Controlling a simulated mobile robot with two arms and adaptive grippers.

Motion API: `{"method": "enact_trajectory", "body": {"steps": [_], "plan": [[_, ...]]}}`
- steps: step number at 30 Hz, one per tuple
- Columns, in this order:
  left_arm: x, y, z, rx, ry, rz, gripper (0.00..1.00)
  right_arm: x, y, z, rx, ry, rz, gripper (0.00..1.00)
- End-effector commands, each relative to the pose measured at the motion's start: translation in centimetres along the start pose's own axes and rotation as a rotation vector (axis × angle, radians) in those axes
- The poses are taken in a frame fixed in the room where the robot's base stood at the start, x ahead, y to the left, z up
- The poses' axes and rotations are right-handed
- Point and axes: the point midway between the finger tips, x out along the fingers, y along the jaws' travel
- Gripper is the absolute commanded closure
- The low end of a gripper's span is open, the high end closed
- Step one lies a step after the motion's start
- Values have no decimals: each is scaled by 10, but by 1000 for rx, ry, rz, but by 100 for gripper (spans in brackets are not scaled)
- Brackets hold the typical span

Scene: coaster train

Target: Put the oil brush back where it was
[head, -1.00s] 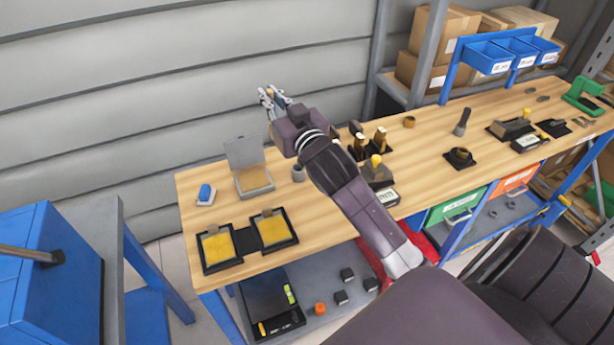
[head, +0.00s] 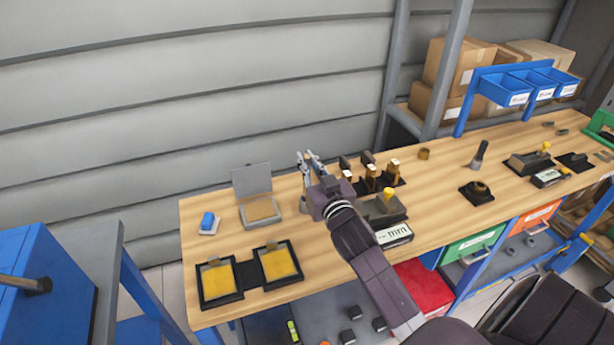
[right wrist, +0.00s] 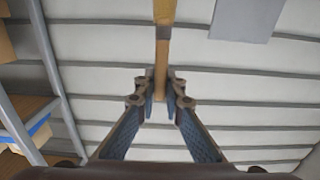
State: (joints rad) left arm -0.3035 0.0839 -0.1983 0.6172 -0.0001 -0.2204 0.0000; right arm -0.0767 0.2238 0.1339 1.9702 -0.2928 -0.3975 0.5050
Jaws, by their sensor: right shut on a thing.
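My right gripper (head: 312,158) is over the back part of the wooden bench (head: 215,215). In the right wrist view (right wrist: 160,98) its fingertips are shut on the brown handle of the oil brush (right wrist: 162,62). The brush runs away from the fingers to a dark band and a wider tan end, cut off by the frame's top edge. In the head view the brush is too small to make out. A small grey pot (head: 303,205) stands just below the gripper, partly hidden by it. My left gripper is not in view.
An open grey box (head: 259,212) with a raised lid stands left of the pot. Brass-topped stamps (head: 371,176) and a dark block with a yellow knob (head: 387,207) stand close on the right. Two yellow pads (head: 277,263) lie in front. Bare wood lies between.

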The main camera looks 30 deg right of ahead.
Motion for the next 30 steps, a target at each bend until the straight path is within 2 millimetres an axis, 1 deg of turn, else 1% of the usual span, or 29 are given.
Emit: {"method": "enact_trajectory", "body": {"steps": [4, 9, 12, 20, 24, 25, 29, 30], "plan": [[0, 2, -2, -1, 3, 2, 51, 0, 0, 12, 1, 0, 1, 100], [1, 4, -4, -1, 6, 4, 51, 0, 1, 38, 2, -2, 3, 100], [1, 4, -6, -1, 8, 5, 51, 0, 0, 47, 0, 0, 1, 100], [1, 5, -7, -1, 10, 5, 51, 0, 0, 48, 0, 2, 0, 100], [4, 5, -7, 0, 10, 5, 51, 0, 0, 53, 0, 2, 0, 100], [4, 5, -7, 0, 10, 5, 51, 0, 0, 53, 0, 1, 0, 90], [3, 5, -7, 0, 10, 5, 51, 0, 0, 52, 0, 2, 0, 76], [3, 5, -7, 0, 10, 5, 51, 0, 0, 52, 0, 2, 0, 74]]}}
